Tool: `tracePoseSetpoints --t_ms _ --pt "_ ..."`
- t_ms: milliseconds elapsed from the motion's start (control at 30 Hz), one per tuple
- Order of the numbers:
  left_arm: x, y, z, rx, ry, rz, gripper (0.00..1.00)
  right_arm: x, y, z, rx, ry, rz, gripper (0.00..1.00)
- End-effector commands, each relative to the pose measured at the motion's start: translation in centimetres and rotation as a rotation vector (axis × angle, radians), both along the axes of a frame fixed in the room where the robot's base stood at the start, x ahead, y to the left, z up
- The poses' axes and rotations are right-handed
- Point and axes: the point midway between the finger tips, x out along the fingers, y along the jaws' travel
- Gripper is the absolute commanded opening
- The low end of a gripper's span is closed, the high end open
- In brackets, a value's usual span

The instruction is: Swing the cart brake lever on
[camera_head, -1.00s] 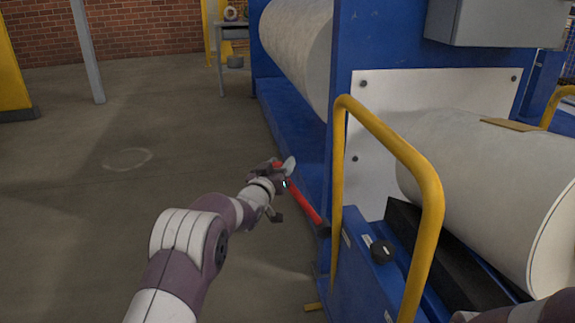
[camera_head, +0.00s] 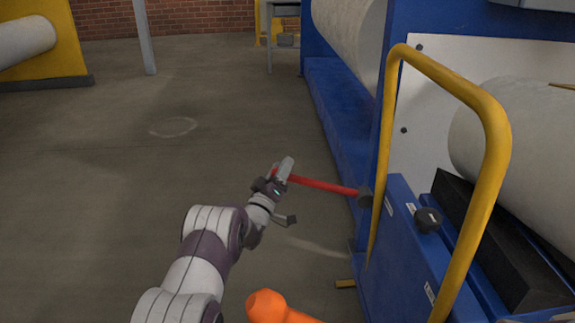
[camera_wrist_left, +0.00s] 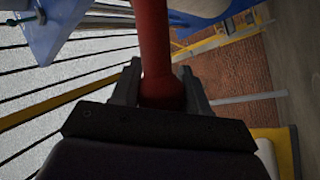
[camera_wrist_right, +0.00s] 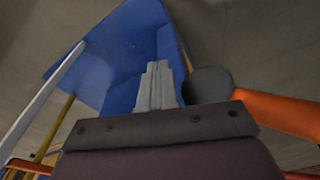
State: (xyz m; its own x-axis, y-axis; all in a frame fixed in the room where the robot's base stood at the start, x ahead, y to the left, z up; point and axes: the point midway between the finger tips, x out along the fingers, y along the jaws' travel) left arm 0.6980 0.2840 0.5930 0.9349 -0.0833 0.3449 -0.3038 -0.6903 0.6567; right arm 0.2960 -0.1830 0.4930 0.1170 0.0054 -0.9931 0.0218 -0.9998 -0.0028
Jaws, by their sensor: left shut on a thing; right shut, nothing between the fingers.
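The red brake lever (camera_head: 325,185) sticks out to the left from a dark pivot (camera_head: 365,196) on the side of the blue cart (camera_head: 400,245). It lies close to level in the head view. My left gripper (camera_head: 278,174) is shut on the lever's outer end. In the left wrist view the red lever (camera_wrist_left: 155,50) runs up from between the fingers (camera_wrist_left: 160,92). My right gripper (camera_wrist_right: 158,85) shows in the right wrist view only, shut and empty, with a blue surface beyond it.
A yellow handrail (camera_head: 490,150) rises from the cart, with a black knob (camera_head: 428,219) beside it. A large white roll (camera_head: 520,135) lies on the cart. An orange rounded thing (camera_head: 270,306) is at the bottom of the head view. The floor (camera_head: 120,200) at left is clear.

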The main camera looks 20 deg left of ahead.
Motion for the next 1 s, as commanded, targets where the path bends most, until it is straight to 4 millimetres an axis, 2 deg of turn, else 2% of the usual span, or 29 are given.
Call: tracePoseSetpoints --t_ms 200,633,667,700,733,1000 --pt "-0.19 0.69 -1.08 0.002 0.001 0.007 0.00 0.00 0.00 -0.42 0.000 0.000 0.000 0.00" --pt "-0.28 0.90 -1.40 0.001 0.005 0.010 0.00 0.00 0.00 -0.46 0.000 0.000 0.000 0.00" --pt "-0.29 0.91 -1.41 0.001 0.005 0.010 0.51 0.00 0.00 -0.46 0.000 0.000 0.000 0.00" --pt "-0.28 0.91 -1.41 0.000 0.004 0.010 0.64 0.00 0.00 -0.46 0.000 0.000 0.000 0.00" --pt "-0.27 0.88 -1.39 0.000 0.005 0.010 0.69 0.00 0.00 -0.46 0.000 0.000 0.000 0.00" --pt "-0.32 0.69 -1.27 0.002 0.003 0.005 0.69 0.00 0.00 -0.35 0.000 0.000 0.000 0.00"
